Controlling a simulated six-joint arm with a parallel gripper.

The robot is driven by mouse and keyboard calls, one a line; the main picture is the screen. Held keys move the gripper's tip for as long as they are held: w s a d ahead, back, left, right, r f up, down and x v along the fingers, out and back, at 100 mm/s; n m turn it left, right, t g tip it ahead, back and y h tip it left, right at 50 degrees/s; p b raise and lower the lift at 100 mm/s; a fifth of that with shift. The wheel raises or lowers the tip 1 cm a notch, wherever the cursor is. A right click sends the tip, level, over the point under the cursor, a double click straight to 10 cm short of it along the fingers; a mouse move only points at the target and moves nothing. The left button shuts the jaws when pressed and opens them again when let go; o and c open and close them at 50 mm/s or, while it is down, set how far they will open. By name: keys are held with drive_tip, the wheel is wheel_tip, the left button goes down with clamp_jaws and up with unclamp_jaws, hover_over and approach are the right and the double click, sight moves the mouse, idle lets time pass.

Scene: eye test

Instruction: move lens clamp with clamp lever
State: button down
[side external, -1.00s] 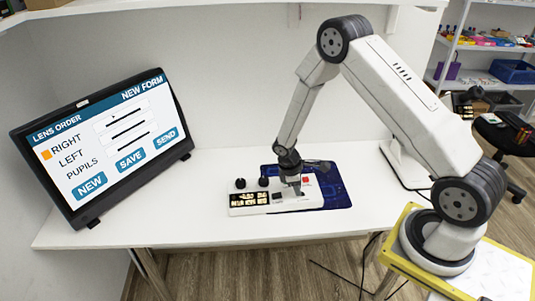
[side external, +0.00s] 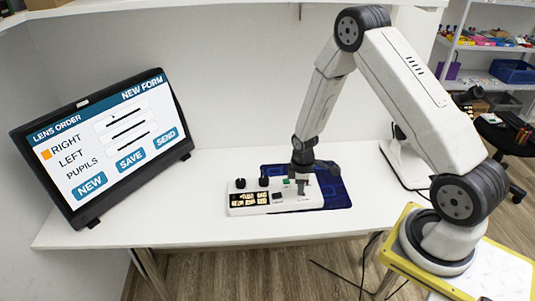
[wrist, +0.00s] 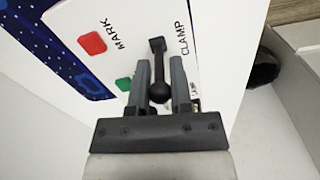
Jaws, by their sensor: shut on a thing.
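The clamp lever (wrist: 157,56) is a black stick with a round ball knob, beside the printed word CLAMP on a white control box (side external: 240,210). In the wrist view my gripper (wrist: 161,72) has one grey finger on each side of the lever, near its ball end, and is shut on it. In the side view my gripper (side external: 301,188) is down at the right part of the box and hides the lever there. I cannot make out the lens clamp itself in either view.
A green button (wrist: 123,84) and a red button (wrist: 92,43) marked MARK are left of the lever. Two black knobs (side external: 263,182) stand at the box's back left. A blue mat (side external: 338,190) lies under its right side. A tilted screen (side external: 105,150) stands at left.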

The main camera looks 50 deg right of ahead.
drive_tip(key=c, duration=0.5)
unclamp_jaws()
drive_tip(key=shift+s, duration=0.1)
drive_tip(key=shift+a+r, duration=0.1)
drive_tip(key=shift+r, duration=3.75)
